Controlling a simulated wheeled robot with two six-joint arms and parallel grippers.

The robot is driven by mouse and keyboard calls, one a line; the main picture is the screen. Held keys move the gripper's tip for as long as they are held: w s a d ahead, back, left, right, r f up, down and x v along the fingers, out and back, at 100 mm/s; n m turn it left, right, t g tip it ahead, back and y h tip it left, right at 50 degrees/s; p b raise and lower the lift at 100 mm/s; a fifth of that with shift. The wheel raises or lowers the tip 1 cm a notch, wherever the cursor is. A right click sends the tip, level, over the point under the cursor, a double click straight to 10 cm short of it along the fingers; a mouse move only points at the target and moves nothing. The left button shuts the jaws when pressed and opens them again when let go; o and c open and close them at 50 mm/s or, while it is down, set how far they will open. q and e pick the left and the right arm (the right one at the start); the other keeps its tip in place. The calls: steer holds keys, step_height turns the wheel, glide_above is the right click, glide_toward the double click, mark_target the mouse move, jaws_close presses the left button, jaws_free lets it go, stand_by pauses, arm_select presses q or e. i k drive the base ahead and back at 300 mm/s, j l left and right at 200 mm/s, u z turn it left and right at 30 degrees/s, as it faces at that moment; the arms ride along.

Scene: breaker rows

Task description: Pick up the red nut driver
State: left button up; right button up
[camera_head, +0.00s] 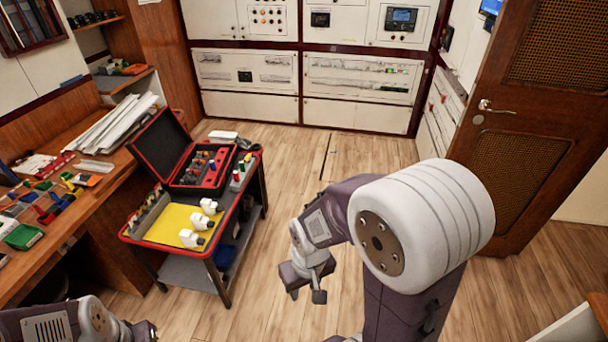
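A tool cart (219,277) stands left of centre. A small rack (236,184) at its right edge holds upright tools with coloured handles, including green and red ones. A small red handle (242,166) there may be the red nut driver, but it is too small to be sure. My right gripper (306,292) hangs over the floor to the right of the cart, fingers apart and empty, well away from the rack. My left arm enters at the bottom left; its end (147,331) is cut by the frame edge and its fingers cannot be made out.
An open red and black case (166,141) lies on the cart's back, with a yellow surface (172,229) and white parts in front. A second rack (151,213) lines the cart's left side. A cluttered wooden bench (112,177) stands left. Floor to the right is clear.

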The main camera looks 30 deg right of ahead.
mark_target(237, 177)
steer(key=z, duration=0.35)
steer(key=i+j+z, duration=0.1)
steer(key=i+j, duration=0.3)
steer(key=i+j+z, duration=0.1)
steer(key=i+j, duration=0.3)
steer(key=j, duration=0.15)
steer(key=i+j+z, duration=0.1)
steer(key=i+j, duration=0.3)
steer(key=i+j+z, duration=0.1)
steer(key=i+j, duration=0.25)
steer(key=j, duration=0.3)
